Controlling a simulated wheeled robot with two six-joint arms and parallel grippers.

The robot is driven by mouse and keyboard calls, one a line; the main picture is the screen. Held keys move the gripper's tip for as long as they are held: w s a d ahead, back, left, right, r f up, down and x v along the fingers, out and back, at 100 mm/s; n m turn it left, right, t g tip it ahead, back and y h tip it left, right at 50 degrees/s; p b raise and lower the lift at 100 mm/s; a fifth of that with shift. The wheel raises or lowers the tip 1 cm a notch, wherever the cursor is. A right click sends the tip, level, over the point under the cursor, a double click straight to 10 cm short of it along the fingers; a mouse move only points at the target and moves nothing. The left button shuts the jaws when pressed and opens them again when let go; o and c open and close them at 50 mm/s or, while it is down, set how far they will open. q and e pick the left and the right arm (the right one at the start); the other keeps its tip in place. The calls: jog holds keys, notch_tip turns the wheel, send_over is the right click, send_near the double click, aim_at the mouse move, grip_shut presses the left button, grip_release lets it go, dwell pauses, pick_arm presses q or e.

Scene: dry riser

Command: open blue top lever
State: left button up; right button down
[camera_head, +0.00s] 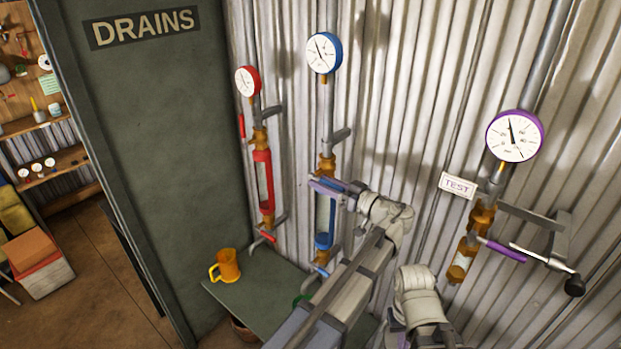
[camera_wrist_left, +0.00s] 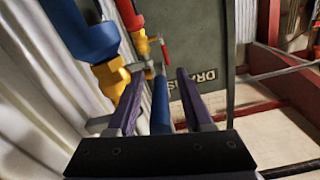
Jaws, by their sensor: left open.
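The blue top lever (camera_wrist_left: 160,108) lies between the two purple fingers of my left gripper (camera_wrist_left: 159,78) in the left wrist view. The fingers are open, one on each side of it, and I see no clear grip on it. In the head view my left gripper (camera_head: 328,188) is at the upper brass valve of the blue-marked pipe, below the blue gauge (camera_head: 324,53). The wrist and fingers partly hide the lever there. My right gripper does not show.
To the left stands the red pipe with its red gauge (camera_head: 248,81) and red bottom lever (camera_head: 268,236). To the right are a purple gauge (camera_head: 514,136), a purple lever (camera_head: 506,251) and a TEST tag (camera_head: 458,185). A yellow mug (camera_head: 226,266) stands on the green shelf below.

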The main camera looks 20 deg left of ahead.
pick_arm(q)
jog(key=shift+w+a, duration=0.1)
jog(key=shift+a, duration=0.2)
jog(key=shift+d+r, duration=0.1)
jog(key=shift+d, duration=0.1)
jog(key=shift+c, duration=0.3)
jog(key=shift+a, duration=0.15)
jog(key=c, duration=0.3)
grip_shut()
dwell(0.4)
